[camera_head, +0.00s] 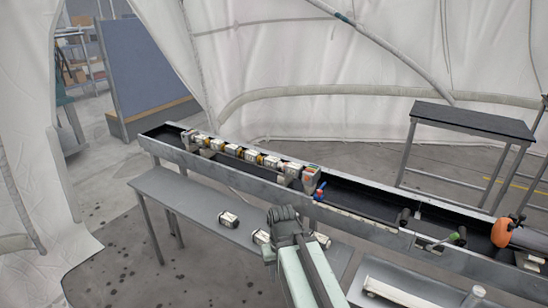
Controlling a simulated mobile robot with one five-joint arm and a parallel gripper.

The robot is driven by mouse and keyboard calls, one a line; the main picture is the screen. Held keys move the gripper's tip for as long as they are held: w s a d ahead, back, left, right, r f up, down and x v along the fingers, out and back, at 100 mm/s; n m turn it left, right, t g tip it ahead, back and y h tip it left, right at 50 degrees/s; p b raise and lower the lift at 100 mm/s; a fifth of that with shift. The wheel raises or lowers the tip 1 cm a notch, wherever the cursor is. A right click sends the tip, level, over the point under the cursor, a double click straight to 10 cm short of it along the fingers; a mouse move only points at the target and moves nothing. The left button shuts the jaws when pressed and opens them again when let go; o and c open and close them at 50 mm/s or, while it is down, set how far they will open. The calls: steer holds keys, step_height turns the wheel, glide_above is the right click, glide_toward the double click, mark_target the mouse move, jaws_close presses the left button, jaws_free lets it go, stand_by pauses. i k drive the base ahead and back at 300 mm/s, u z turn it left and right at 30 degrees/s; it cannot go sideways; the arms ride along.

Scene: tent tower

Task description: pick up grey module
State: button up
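Several small grey-and-white modules lie on the grey bench (185,200) in front of the long trough. One module (228,219) lies alone to the left of my gripper. Another (262,237) lies just left of my gripper, partly covered by it. A third (322,240) shows just to the right of my arm, also partly hidden. My dark gripper (283,214) is above the bench, pointing towards the trough. I cannot tell whether its fingers are open or shut, and no held module is visible. I cannot tell which module the task means.
The long metal trough (350,224) runs behind the bench and holds a row of modules (238,152) on its left part. A red-and-blue part (319,192) and an orange round part (502,232) sit along it. A black-topped table (470,120) stands behind right.

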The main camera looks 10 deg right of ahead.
mark_target(289, 168)
steer(key=u, duration=0.15)
steer(key=i, duration=0.9)
steer(key=u, duration=0.35)
steer(key=k, duration=0.8)
steer(key=u, duration=0.2)
steer(key=i, duration=0.8)
steer(key=z, duration=0.1)
